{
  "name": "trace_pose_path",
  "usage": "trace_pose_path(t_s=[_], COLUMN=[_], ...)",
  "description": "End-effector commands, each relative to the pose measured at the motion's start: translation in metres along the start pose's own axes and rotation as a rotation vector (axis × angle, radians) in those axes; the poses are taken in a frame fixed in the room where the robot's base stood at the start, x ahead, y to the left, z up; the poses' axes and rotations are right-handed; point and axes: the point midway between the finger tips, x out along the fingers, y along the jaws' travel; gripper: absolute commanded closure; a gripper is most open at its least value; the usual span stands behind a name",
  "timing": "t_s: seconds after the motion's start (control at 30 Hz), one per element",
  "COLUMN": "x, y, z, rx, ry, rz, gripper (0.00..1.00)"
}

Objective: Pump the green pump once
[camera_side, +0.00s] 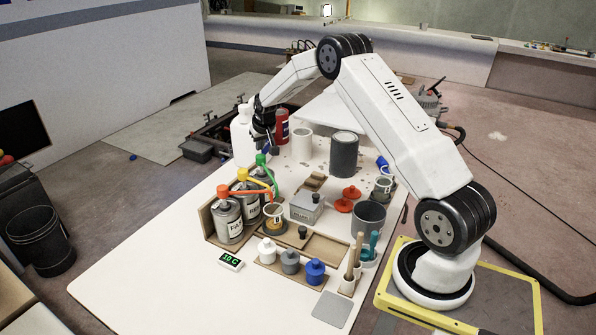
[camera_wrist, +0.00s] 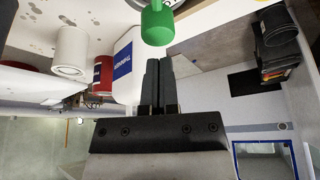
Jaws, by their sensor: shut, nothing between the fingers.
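The green pump (camera_side: 261,160) is the rearmost of three pump-topped cans at the left of the white table, behind the yellow pump. Its green head also shows at the top of the wrist view (camera_wrist: 157,25). My gripper (camera_side: 268,141) is above and behind the green pump in the side view. In the wrist view, its two dark fingers (camera_wrist: 158,72) are together and empty, with their tips just below the green head. I cannot tell for sure whether they touch it. The can under the green pump is mostly hidden.
The yellow pump (camera_side: 243,175) and red pump (camera_side: 223,191) stand close in front. A white bottle (camera_side: 242,137) and a red can (camera_side: 282,127) stand near my gripper. A grey can (camera_side: 343,155), a cup and several small jars fill the table's middle. The front left tabletop is clear.

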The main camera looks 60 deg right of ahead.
Motion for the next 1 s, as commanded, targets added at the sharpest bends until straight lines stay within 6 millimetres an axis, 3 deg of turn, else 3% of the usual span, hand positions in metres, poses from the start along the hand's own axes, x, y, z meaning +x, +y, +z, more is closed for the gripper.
trace_pose_path(t_s=[0.43,1.0], x=[-0.002,-0.028], y=[0.000,0.000], z=[-0.001,-0.012], rx=[0.000,0.000], ry=[0.001,0.001], rz=[0.000,0.000], gripper=[1.00,1.00])
